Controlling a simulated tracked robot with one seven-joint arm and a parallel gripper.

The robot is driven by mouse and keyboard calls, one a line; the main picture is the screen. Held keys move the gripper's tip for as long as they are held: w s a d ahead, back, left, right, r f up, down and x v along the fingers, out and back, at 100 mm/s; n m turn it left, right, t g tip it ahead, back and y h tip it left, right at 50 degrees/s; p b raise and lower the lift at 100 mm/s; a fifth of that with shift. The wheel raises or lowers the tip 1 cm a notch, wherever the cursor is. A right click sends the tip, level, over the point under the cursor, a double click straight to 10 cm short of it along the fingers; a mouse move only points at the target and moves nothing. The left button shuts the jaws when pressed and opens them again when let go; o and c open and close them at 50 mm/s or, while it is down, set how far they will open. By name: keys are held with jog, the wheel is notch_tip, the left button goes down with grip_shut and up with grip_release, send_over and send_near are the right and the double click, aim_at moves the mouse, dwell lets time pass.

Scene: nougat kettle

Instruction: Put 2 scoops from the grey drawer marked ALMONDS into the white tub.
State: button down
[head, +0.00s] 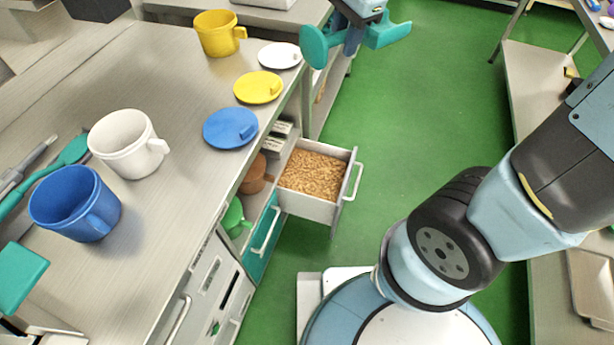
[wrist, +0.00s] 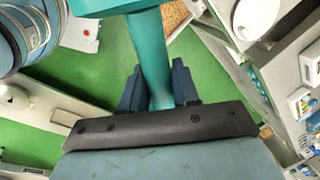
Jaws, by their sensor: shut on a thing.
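My gripper (head: 352,42) is at the top of the head view, high above the floor and beyond the open drawer. It is shut on the handle of a teal scoop (wrist: 152,52), whose wider end runs out of the top of the wrist view. I cannot see what the scoop holds. A grey drawer (head: 306,206) stands pulled out under the counter, filled with light brown almond-like pieces (head: 313,172); no marking on it is readable. The white tub (head: 128,150) stands open and upright on the counter at left; its inside bottom is hidden.
A blue tub (head: 75,208) and a yellow tub (head: 218,38) stand on the counter. White (head: 280,55), yellow (head: 258,87) and blue (head: 230,128) lids lie along its edge. Green floor (head: 420,130) is clear at right.

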jog(key=w+a+f+n, duration=0.1)
jog(key=w+f+n, duration=0.1)
jog(key=f, duration=0.6)
jog(key=w+a+f+n+g+y, duration=0.1)
jog(key=w+a+f, duration=0.15)
jog(key=f, duration=0.55)
jog(key=w+a+f+n, duration=0.1)
jog(key=w+f+n, duration=0.15)
jog(key=f, duration=0.55)
jog(key=s+a+f+n+g, duration=0.1)
jog(key=s+f, duration=0.2)
jog(key=f, duration=1)
jog(key=s+a+f+n+g, duration=0.1)
jog(key=s+a+f, duration=0.15)
jog(key=f, duration=1.05)
jog(key=shift+w+d+f+g+y, duration=0.45)
jog(key=shift+w+f, duration=0.9)
jog(key=shift+f, duration=2.2)
jog(key=shift+w+d+f+g+y, duration=0.15)
jog(key=shift+w+d+f+g, duration=0.9)
jog(key=shift+f, duration=2.5)
jog(key=s+a+r+t+h, duration=0.1)
jog(key=s+r+t, duration=0.3)
jog(key=r, duration=0.8)
jog(key=shift+s+a+r+t, duration=0.2)
jog(key=shift+a+t, duration=0.2)
jog(key=shift+t, duration=0.2)
